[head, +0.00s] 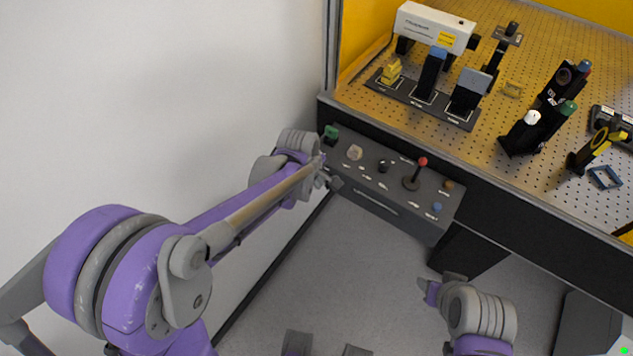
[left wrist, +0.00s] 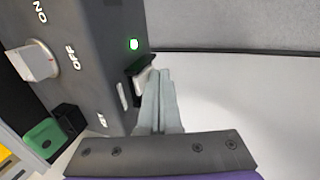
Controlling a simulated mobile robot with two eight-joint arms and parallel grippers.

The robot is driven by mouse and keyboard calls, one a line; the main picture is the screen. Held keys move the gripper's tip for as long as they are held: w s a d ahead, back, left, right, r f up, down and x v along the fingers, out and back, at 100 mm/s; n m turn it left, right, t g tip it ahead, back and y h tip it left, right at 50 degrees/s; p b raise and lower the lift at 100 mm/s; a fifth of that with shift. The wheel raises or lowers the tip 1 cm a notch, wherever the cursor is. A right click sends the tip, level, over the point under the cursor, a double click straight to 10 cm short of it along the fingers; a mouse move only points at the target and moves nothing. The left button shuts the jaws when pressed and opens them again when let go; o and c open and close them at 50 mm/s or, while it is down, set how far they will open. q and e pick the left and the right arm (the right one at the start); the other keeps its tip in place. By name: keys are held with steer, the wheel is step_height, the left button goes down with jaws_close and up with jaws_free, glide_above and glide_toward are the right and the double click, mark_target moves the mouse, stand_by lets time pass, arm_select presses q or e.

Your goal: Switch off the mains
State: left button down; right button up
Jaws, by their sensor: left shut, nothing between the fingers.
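The grey control panel (head: 396,188) hangs at the front left of the bench. In the left wrist view, its side carries a black rocker switch with a pale face (left wrist: 141,78) and a lit green lamp (left wrist: 134,44). A white rotary knob (left wrist: 38,64) sits between ON and OFF marks. My left gripper (head: 326,178) is at the panel's left end; in the left wrist view its shut, empty fingers (left wrist: 158,76) are right at the rocker, partly covering it. I cannot tell if they touch. My right gripper (head: 429,287) is low, away from the panel, its jaws unclear.
The panel also carries a green part (head: 331,132), a black knob (head: 383,166) and a red-topped lever (head: 422,162). A perforated bench top (head: 455,145) behind holds several optical mounts and a white box (head: 432,25). A white wall is left; the grey floor in front is open.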

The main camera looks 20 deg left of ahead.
arm_select(q)
steer(key=shift+f, duration=0.1)
steer(key=shift+w+d+t+b, duration=0.1)
steer(key=shift+t+b, duration=0.2)
steer(key=shift+t, duration=0.1)
steer(key=shift+w+r+p, duration=0.1)
steer(key=shift+r+p, duration=0.4)
steer(key=shift+r, duration=0.25)
